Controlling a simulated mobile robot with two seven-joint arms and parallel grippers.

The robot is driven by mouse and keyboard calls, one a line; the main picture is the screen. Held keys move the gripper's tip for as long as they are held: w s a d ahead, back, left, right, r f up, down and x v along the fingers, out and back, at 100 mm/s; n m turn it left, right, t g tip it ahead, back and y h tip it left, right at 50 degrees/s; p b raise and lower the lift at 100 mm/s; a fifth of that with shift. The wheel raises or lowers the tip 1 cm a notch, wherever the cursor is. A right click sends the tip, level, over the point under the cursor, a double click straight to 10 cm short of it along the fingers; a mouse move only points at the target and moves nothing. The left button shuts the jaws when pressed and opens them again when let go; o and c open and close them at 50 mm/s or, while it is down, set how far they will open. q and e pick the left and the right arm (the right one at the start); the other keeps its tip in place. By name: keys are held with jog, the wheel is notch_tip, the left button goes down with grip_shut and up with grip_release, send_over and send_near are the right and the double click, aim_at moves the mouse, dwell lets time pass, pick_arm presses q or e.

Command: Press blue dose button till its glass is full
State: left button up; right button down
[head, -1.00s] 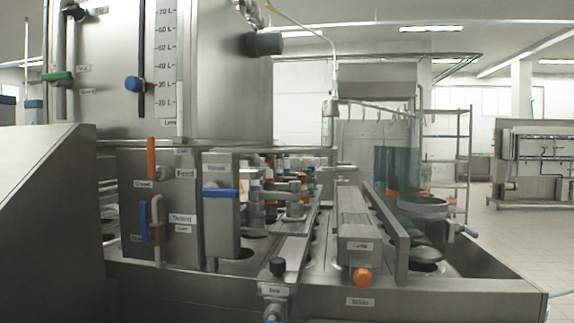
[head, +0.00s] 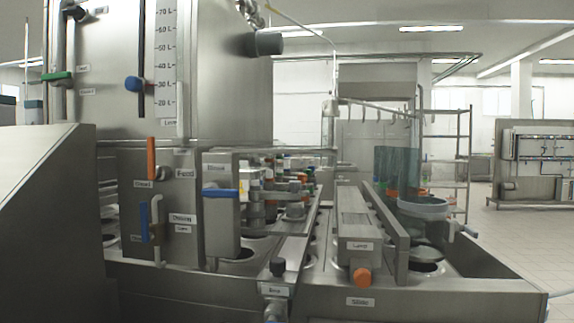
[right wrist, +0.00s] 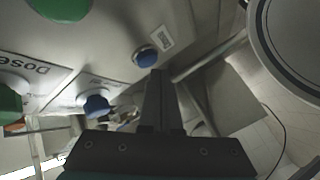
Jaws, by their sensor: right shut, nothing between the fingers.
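In the right wrist view, a round blue button (right wrist: 145,57) sits on a grey metal panel, with a small label (right wrist: 162,38) beside it. My right gripper (right wrist: 158,75) is shut and empty. Its fingertips appear just below and right of that button; I cannot tell whether they touch it. A second blue knob (right wrist: 97,105) lies further left, near a large label reading "Dose" (right wrist: 30,78). I cannot tell which blue one is the dose button. Neither gripper shows in the head view. I cannot make out a glass or its fill level.
Green knobs (right wrist: 60,8) are on the same panel. A large round rim (right wrist: 262,45) is at upper right in the wrist view. Open floor lies right.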

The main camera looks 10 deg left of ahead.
jog(key=shift+w, duration=0.35)
jog(key=shift+w, duration=0.25)
dwell(0.5)
jog(key=shift+s, duration=0.1)
jog(key=shift+s+p, duration=0.35)
jog(key=shift+s, duration=0.25)
jog(key=shift+s+r+p, duration=0.1)
jog(key=shift+s+p, duration=0.95)
jog(key=shift+s, duration=1)
jog(key=shift+s+p, duration=0.3)
jog(key=shift+s, duration=0.65)
